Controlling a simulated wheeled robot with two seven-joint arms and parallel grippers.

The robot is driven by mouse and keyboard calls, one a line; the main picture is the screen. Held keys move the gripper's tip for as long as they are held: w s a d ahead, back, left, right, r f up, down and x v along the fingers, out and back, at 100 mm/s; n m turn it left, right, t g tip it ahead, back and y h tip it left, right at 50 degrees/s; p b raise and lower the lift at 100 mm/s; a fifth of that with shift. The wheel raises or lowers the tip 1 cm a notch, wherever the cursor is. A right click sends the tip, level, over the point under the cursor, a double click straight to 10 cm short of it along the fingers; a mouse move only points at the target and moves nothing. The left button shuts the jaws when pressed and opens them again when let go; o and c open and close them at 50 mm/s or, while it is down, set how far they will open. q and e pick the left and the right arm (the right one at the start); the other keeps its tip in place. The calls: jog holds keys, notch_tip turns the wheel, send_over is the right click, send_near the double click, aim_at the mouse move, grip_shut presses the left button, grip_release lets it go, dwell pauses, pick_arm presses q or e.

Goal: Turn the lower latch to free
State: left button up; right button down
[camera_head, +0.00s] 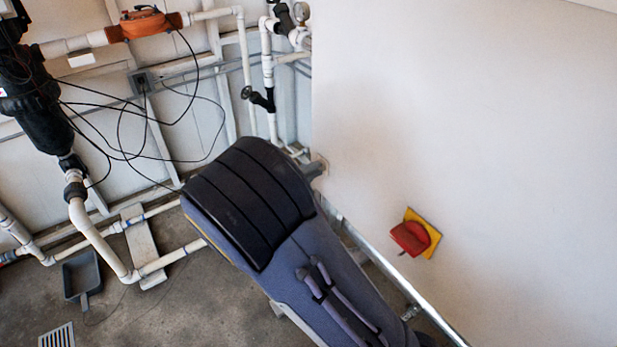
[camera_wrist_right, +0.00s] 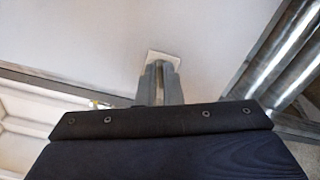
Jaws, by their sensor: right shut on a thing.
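A latch (camera_wrist_right: 158,72) with a pale square base plate sits on the white panel in the right wrist view. My right gripper (camera_wrist_right: 160,88) is shut on it, with a grey finger on either side. The latch's handle is mostly hidden between the fingers, so its exact angle cannot be told. In the head view my right arm reaches up to the left edge of the white cabinet panel (camera_head: 480,120). The arm covers most of the gripper there. No second latch shows clearly. My left gripper is in neither view.
A red rotary switch (camera_head: 411,238) on a yellow plate is on the panel, right of my arm. White pipes (camera_head: 100,235), loose black cables and a black filter housing (camera_head: 38,115) stand at the left. A grey dustpan (camera_head: 82,275) and a drain grate (camera_head: 57,337) are on the floor.

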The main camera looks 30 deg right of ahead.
jog(key=shift+f+m+b, duration=0.15)
jog(key=shift+m+b, duration=1.2)
jog(key=shift+m, duration=0.85)
jog(key=c, duration=1.6)
grip_release()
jog(key=a, duration=0.7)
jog(key=shift+s+a, duration=0.35)
jog(key=shift+a, duration=0.05)
